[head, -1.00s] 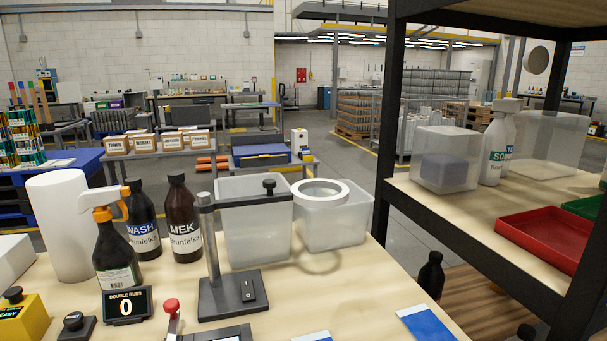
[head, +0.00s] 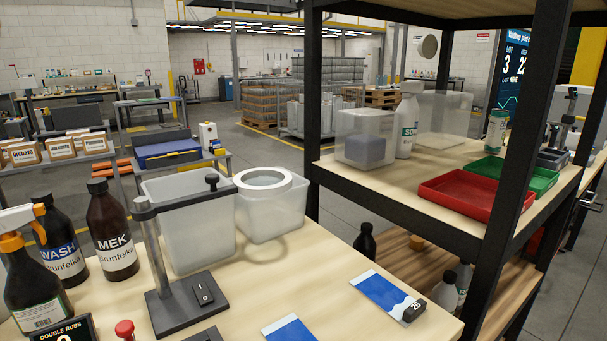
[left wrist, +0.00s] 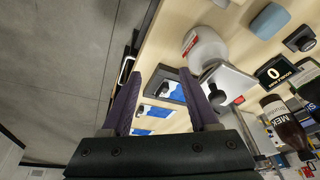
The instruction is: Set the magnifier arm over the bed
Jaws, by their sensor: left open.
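The magnifier stands on the bench in the head view, with a dark base (head: 187,313), an upright post (head: 157,260) and a grey arm (head: 180,201) reaching right. Its white lens ring (head: 264,186) is at the arm's far end, in front of the clear bins, with a black knob (head: 212,180) on the arm. Only a dark edge of a device shows at the head view's bottom; I cannot tell if it is the bed. My left gripper (left wrist: 160,73) is open and empty in the left wrist view, above the bench. My right gripper is not in view.
Dark MEK (head: 111,236) and WASH (head: 62,255) bottles and a spray bottle (head: 36,285) stand left of the post. Clear bins (head: 190,240) stand behind the arm. Blue-and-white cards (head: 377,291) lie toward the right. A shelf with a red tray (head: 470,192) rises at right.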

